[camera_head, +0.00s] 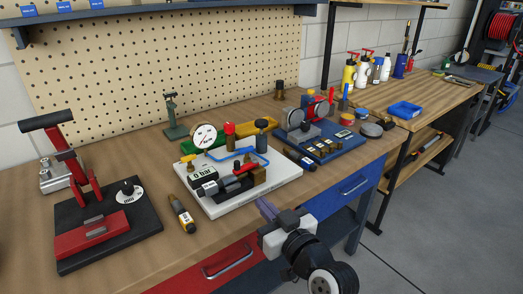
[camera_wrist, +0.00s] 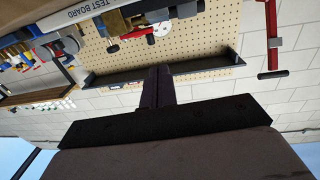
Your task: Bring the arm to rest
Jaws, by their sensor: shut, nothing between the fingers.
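My gripper (camera_head: 267,208) shows in the camera_head view at the front edge of the workbench, in front of the white test board, with my arm's wrist below and right of it. It also shows in the camera_wrist view (camera_wrist: 158,72), where its fingers are together with nothing between them. The gripper appears apart from the things on the bench. The camera_wrist view looks past the fingers to the pegboard and a dark shelf, and the picture appears upside down.
The wooden workbench (camera_head: 105,165) carries a white test board (camera_head: 285,177) with a gauge, a red press (camera_head: 92,230), a black-and-orange tool (camera_head: 182,213) and a blue fixture (camera_head: 325,150). Red and blue drawers lie below its front edge. Open floor (camera_head: 440,220) is at the right.

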